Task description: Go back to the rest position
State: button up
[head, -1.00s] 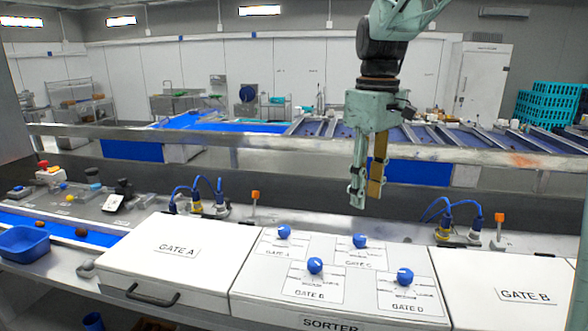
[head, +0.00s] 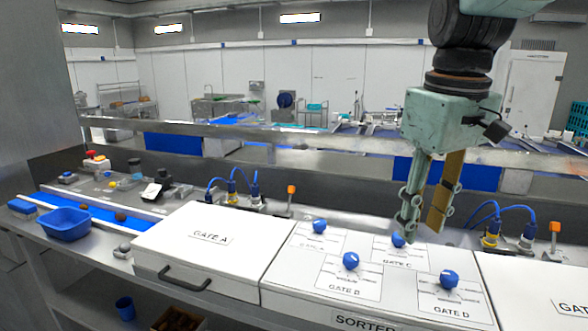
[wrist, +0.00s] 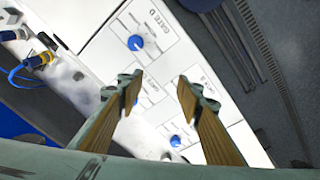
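My gripper (head: 424,222) hangs above the sorter panel (head: 290,288) with its fingers pointing down. In the wrist view my gripper (wrist: 160,88) shows a clear gap between its fingertips; it is open and empty. The gate A knob (head: 319,226), gate B knob (head: 350,261) and gate D knob (head: 448,279) are blue and stand clear of the fingers. No rest position is marked in view.
The white gate A box (head: 180,250) stands left of the panel, another white box (head: 530,290) right. Blue and yellow plugs (head: 490,240) with cables stand behind. A steel rail (head: 330,145) crosses behind my gripper. A blue bin (head: 65,224) sits far left.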

jog(key=s+a+f+m+t+b, duration=0.1)
jog(key=s+f+b, duration=0.3)
jog(key=s, duration=0.7)
jog(key=s+a+f+m+t+b, duration=0.1)
jog(key=s+f+m+b, duration=0.2)
jog(key=s+f, duration=0.6)
jog(key=s+b, duration=0.1)
jog(key=s, duration=0.2)
jog(key=shift+a+f+m+t+b, duration=0.15)
jog(key=shift+a+m+t+b, duration=0.05)
jog(key=shift+m+t+b, duration=0.15)
jog(key=shift+w+r, duration=0.1)
jog(key=shift+r, duration=0.1)
notch_tip(320, 180, up, 3)
jog(key=p, duration=0.3)
jog(key=shift+r+p, duration=0.2)
jog(key=shift+p, duration=0.15)
jog(key=shift+f, duration=0.1)
dwell(0.4)
notch_tip(320, 180, down, 17)
jog(key=b, duration=1.7)
jog(key=shift+c, duration=0.2)
